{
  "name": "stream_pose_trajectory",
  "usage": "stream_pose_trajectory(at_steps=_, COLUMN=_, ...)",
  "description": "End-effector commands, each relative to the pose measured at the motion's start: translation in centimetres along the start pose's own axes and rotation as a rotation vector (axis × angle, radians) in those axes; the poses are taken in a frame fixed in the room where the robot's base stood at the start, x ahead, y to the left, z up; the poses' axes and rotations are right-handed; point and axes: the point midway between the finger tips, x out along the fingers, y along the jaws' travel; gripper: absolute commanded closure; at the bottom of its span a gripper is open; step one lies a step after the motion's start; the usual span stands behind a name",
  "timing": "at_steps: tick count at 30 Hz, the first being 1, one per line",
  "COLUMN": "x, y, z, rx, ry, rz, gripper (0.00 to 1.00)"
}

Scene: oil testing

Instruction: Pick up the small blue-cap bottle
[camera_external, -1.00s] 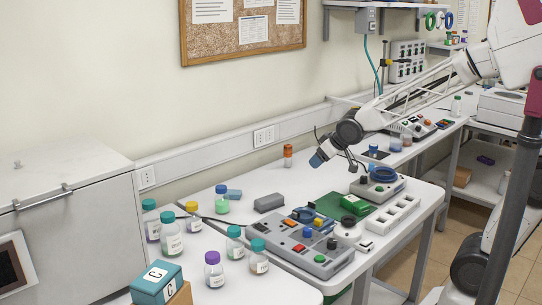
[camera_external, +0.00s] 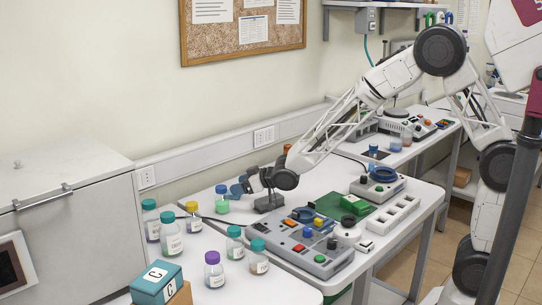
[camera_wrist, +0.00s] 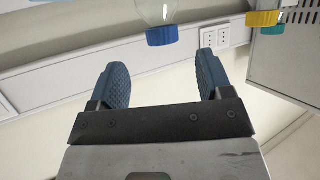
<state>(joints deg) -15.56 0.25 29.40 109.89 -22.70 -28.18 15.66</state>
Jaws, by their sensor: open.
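The small blue-cap bottle (camera_external: 222,206) stands upright on the white table in the external view, with green contents. In the wrist view its blue cap (camera_wrist: 162,36) and clear glass show upside down at the top edge, partly cut off. My gripper (camera_external: 238,189) is just to the right of the bottle, low over the table. In the wrist view my gripper (camera_wrist: 161,62) has its two blue fingers spread with nothing between them. The cap lies in line with the gap, beyond the fingertips.
A yellow-cap bottle (camera_external: 193,222) and several teal-cap bottles (camera_external: 171,240) stand to the left and in front. A purple-cap bottle (camera_external: 213,272) is nearer the front. A grey control box (camera_external: 300,245) lies to the right. The wall with its socket (camera_external: 264,137) is behind.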

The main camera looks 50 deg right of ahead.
Motion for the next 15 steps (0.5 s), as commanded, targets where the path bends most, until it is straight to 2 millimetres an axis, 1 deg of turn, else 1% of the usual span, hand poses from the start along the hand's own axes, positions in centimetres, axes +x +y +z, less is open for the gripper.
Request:
stream_pose_trajectory(at_steps=3, x=0.32, y=-0.20, z=0.07, rx=-0.001, ry=0.007, rz=-0.006, gripper=0.27)
stream_pose_trajectory(at_steps=15, x=0.53, y=-0.20, z=0.10, rx=-0.001, ry=0.006, rz=-0.006, gripper=0.27)
